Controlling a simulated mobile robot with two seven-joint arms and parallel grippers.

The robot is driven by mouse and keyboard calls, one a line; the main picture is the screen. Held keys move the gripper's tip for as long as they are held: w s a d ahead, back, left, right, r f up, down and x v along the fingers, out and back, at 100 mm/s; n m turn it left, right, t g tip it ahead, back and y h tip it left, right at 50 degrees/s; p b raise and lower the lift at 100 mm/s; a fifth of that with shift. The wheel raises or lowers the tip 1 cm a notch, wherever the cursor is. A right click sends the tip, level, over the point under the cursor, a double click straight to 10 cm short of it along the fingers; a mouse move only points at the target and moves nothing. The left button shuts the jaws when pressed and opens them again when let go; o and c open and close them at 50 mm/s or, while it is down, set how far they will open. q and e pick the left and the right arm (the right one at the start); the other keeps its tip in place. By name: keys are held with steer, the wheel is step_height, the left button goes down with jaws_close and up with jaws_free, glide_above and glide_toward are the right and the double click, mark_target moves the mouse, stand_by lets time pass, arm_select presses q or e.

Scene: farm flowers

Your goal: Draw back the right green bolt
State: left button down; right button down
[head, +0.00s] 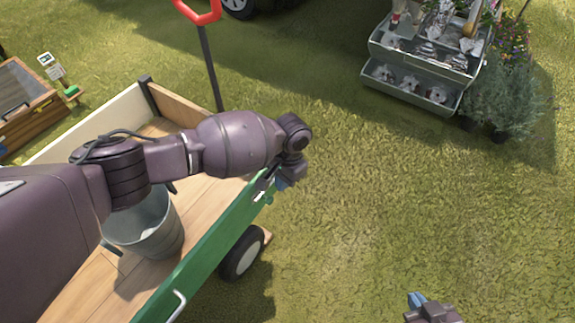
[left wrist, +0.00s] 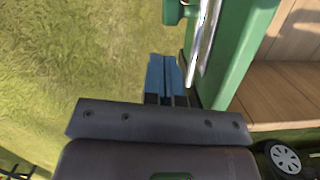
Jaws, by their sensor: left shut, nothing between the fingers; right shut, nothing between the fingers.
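The cart's green side panel (head: 215,240) runs along its right side in the head view. A silver metal bar (head: 264,188) sits at the panel's far end. In the left wrist view the bar (left wrist: 206,42) lies along the green panel (left wrist: 240,55), with a green knob-like part (left wrist: 176,12) beside it. My left gripper (head: 283,183) is at that far end, just outside the panel. Its blue fingers (left wrist: 165,76) are shut and empty, close beside the bar; contact cannot be told. My right gripper (head: 417,299) is shut and empty over the grass, partly cut off.
A grey bucket (head: 150,228) stands in the wooden cart bed, partly behind my left arm. A second metal handle (head: 174,306) is on the panel's near part. A red pull handle (head: 200,12) rises beyond the cart. A drawer stand (head: 415,88) is at back right; grass between is free.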

mark_target(271, 199)
arm_select(q)
steer(key=shift+s+a+f, duration=0.3)
steer(key=shift+s+a, duration=0.45)
steer(key=shift+a, duration=0.15)
arm_select(e)
steer(key=shift+w+a+r, duration=0.1)
steer(key=shift+w+r, duration=0.1)
steer(key=shift+r, duration=0.1)
steer(key=shift+s, duration=0.1)
arm_select(q)
steer(key=shift+s+a+r+p, duration=0.1)
steer(key=shift+s+a+p, duration=0.35)
steer(key=shift+s+p, duration=0.2)
steer(key=shift+a, duration=0.1)
steer(key=shift+s+f, duration=0.2)
steer(key=shift+f, duration=0.15)
arm_select(e)
steer(key=shift+s+r, duration=0.1)
steer(key=shift+r, duration=0.2)
steer(key=shift+r, duration=0.1)
